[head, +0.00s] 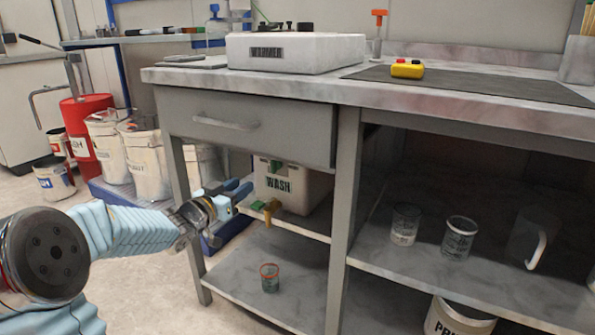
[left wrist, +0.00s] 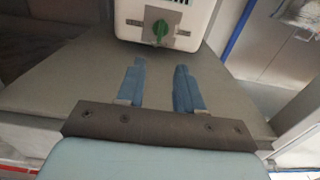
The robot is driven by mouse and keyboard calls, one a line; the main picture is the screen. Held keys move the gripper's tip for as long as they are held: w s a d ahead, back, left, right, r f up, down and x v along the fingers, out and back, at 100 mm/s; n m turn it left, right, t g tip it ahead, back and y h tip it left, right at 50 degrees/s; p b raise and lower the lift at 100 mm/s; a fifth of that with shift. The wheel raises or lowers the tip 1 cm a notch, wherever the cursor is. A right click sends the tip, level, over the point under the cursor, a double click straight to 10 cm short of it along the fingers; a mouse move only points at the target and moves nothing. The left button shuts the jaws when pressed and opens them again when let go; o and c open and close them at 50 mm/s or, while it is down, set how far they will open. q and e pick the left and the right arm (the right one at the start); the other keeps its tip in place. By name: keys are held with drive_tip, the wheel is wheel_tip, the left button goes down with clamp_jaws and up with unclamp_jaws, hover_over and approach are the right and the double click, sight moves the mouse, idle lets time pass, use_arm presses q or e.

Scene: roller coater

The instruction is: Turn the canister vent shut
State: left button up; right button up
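The white canister (head: 310,190), marked WASH, stands on the middle shelf under the drawer. A green part (head: 276,166) shows near its top, and another green part (head: 258,205) and a yellow-brown tap (head: 271,211) show at its lower front. In the left wrist view a green knob (left wrist: 160,31) sits on a grey plate on the white canister (left wrist: 127,10). My left gripper (head: 238,189) is just left of the canister. The left wrist view shows its blue fingers (left wrist: 160,66) apart and empty, short of the knob. My right gripper is not in view.
The drawer (head: 240,125) overhangs the canister, and a table leg (head: 343,220) stands to its right. A small cup (head: 269,278) is on the lower shelf. Several containers stand on the right shelf. Buckets (head: 146,160) and a red drum (head: 85,125) are at left.

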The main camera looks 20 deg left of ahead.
sight(272, 164)
use_arm(q)
drive_tip(key=w, duration=0.4)
drive_tip(key=w+b, duration=0.1)
drive_tip(key=w, duration=0.4)
drive_tip(key=w+d, duration=0.1)
drive_tip(key=w, duration=0.3)
drive_tip(key=shift+w+r+b, duration=0.2)
drive_tip(key=shift+w+b, duration=0.1)
drive_tip(key=shift+w, duration=0.05)
clamp_jaws()
